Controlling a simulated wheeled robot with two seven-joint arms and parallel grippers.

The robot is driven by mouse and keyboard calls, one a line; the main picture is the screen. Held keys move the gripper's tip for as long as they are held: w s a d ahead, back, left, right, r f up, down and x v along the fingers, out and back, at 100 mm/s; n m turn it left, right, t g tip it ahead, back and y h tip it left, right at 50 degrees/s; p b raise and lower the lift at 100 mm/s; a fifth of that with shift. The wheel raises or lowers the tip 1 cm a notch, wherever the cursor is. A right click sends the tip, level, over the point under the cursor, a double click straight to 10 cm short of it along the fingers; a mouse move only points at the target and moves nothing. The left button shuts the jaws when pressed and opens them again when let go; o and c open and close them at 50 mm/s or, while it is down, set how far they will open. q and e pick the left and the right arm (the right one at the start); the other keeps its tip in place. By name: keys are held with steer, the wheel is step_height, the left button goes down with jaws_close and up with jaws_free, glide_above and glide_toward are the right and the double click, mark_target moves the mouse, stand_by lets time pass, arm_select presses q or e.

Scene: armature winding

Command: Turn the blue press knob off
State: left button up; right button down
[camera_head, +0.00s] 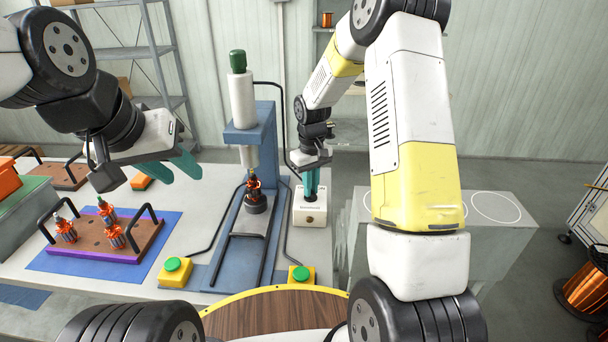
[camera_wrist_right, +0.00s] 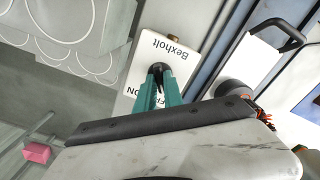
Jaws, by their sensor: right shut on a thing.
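The blue press (camera_head: 262,140) stands on the table, with an armature (camera_head: 254,188) upright on its dark base. To its right is a white control box (camera_head: 310,216), marked "Bexholt" in the right wrist view (camera_wrist_right: 172,45). My right gripper (camera_head: 311,190) points down at the top of this box. In the right wrist view its teal fingers (camera_wrist_right: 158,76) are shut around the small dark knob (camera_wrist_right: 157,67); the fingers hide most of it and its setting cannot be told. My left gripper (camera_head: 180,165) hangs above the table at left, open and empty.
A wooden tray (camera_head: 90,243) with black handles holds several armatures on a blue mat (camera_head: 45,262). Yellow boxes with green buttons stand at the press's front left (camera_head: 174,272) and front right (camera_head: 301,276). A cable runs from the press beside the control box.

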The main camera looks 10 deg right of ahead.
steer(key=c, duration=1.5)
jaws_free()
steer(key=shift+o, duration=0.2)
steer(key=shift+r, duration=3.95)
steer(key=shift+r, duration=0.1)
steer(key=s+d+r+m+t+y, duration=0.1)
steer(key=s+r+t, duration=0.1)
steer(key=s+r, duration=0.65)
steer(key=s+d+r+m+t, duration=0.2)
steer(key=s+r, duration=0.6)
steer(key=s, duration=0.1)
steer(key=s+r+m+t+y, duration=0.1)
steer(key=s+t, duration=0.1)
steer(key=s, duration=0.6)
steer(key=shift+s+a, duration=0.2)
steer(key=shift+a, duration=0.1)
